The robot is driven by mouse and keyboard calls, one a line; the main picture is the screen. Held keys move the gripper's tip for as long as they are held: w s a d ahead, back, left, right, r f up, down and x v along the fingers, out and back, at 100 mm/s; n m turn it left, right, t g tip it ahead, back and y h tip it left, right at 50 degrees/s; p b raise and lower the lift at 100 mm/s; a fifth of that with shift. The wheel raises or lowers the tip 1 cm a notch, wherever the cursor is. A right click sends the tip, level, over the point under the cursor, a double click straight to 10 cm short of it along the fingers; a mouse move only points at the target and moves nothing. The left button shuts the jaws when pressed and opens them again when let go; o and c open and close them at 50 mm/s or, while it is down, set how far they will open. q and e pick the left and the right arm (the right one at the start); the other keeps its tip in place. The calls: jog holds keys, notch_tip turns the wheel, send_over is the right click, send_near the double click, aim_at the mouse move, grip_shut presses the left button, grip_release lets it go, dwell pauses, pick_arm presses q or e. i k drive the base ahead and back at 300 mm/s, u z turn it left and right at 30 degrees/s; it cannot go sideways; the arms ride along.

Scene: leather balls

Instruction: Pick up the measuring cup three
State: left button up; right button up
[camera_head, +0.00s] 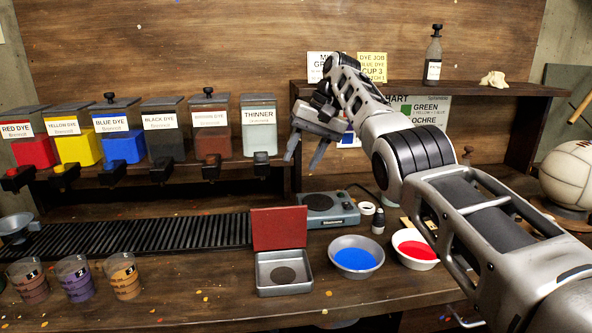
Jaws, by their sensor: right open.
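Three clear measuring cups stand in a row at the front left of the bench. The right one (123,277), with orange-brown colour in it, seems to carry a 3, though its small label is hard to read. The middle cup (75,279) looks purple and the left cup (28,281) looks brownish red. My right gripper (304,157) is open and empty, pointing down above the back of the bench. It is well above and to the right of the cups, touching none of them. My left gripper is not in view.
Dye dispensers (122,137) line the back left, above a black slatted rack (140,238). A metal tin with a red lid (283,270), a bowl of blue (356,257) and a bowl of red (416,249) stand right of the cups. The bench front is mostly clear.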

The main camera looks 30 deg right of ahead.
aim_at(124, 278)
jog(key=k, duration=1)
